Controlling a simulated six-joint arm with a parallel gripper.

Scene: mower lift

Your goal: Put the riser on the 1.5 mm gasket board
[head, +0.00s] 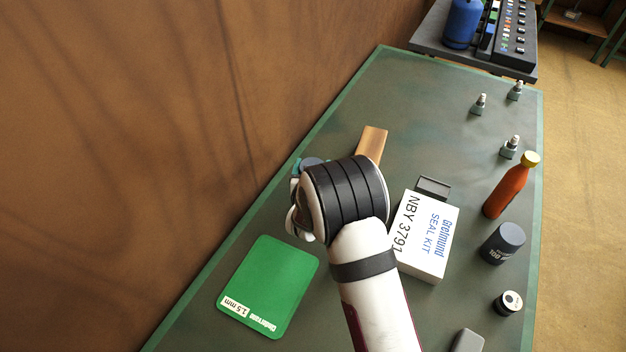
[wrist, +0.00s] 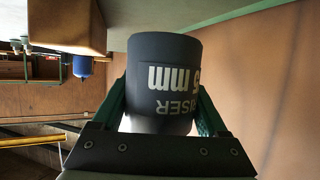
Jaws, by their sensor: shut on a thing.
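The riser is a dark grey cylinder (wrist: 165,75) with a pale lower band and light lettering that reads "RISER" and "mm", upside down in the wrist view. My gripper (wrist: 160,108) is shut on it, with a green finger on each side. In the head view my gripper (head: 299,205) is mostly hidden behind my own wrist, and only a bit of the riser (head: 311,163) shows past it. The 1.5 mm gasket board (head: 268,283) is a flat green sheet with a white label, lying bare on the bench. My gripper is beyond its upper edge in the picture.
A white seal kit box (head: 425,235) stands right of my arm, with a black block (head: 433,187) behind it. A wooden block (head: 371,145) lies beyond my wrist. An orange bottle (head: 507,190), a dark canister (head: 503,243) and a small jar (head: 508,302) line the right side.

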